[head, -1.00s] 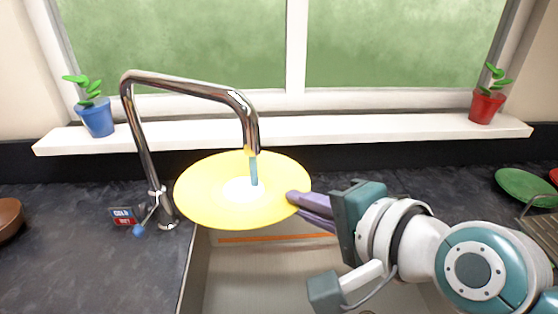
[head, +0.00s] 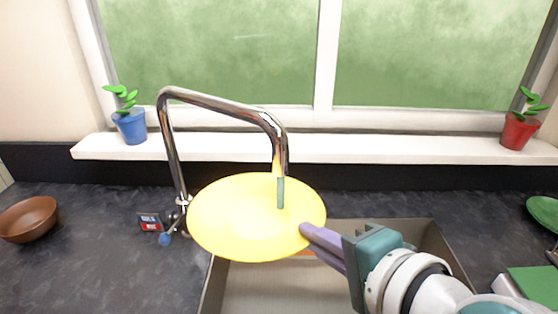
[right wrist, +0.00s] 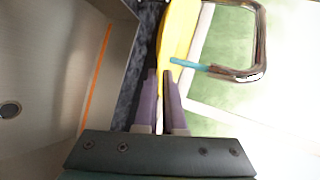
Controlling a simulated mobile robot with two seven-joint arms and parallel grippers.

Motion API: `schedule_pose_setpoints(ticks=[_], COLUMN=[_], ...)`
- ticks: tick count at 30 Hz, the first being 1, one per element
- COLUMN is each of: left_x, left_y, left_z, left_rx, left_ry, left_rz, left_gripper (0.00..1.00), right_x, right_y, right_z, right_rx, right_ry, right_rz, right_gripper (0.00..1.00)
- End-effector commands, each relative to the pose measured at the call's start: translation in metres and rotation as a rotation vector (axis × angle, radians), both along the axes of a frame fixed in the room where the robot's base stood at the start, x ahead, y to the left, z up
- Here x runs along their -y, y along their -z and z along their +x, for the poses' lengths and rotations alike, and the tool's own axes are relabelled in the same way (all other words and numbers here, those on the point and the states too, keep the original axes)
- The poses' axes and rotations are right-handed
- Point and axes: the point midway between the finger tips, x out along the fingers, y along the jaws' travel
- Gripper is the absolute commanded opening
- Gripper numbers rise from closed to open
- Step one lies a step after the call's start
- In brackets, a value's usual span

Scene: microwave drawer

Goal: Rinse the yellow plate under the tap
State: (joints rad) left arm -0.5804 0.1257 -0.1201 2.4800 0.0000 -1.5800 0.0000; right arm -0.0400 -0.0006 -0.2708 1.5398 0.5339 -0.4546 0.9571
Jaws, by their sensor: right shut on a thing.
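The yellow plate (head: 245,225) is held up over the sink (head: 270,290), its face toward the head camera and under the tap's spout. My right gripper (head: 308,235) is shut on the plate's right edge; in the right wrist view the purple fingers (right wrist: 160,90) meet the plate (right wrist: 178,45), seen nearly edge-on. The chrome tap (head: 225,103) arches from the left. A short blue-green stream (head: 280,192) runs from the spout onto the plate; it also shows in the right wrist view (right wrist: 188,64). My left gripper is not in view.
A tap lever with a blue knob (head: 165,239) and a hot/cold label (head: 150,222) are left of the sink. A brown bowl (head: 28,218) sits far left, a green plate (head: 545,212) far right. Potted plants stand on the sill (head: 300,148).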

Motion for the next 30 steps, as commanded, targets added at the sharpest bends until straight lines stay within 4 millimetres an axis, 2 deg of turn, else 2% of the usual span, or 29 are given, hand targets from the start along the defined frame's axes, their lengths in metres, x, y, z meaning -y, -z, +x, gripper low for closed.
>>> schedule_pose_setpoints(ticks=[15,30], left_x=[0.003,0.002], left_y=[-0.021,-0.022], left_z=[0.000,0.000], left_rx=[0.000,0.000], left_ry=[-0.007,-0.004], left_rz=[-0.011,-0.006], left_gripper=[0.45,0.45], right_x=[-0.031,-0.034], right_y=[-0.001,0.000], right_z=[-0.034,-0.038], right_rx=[-0.003,0.000], right_ry=[0.000,0.000], right_rz=[0.003,0.001], right_gripper=[0.00,0.00])
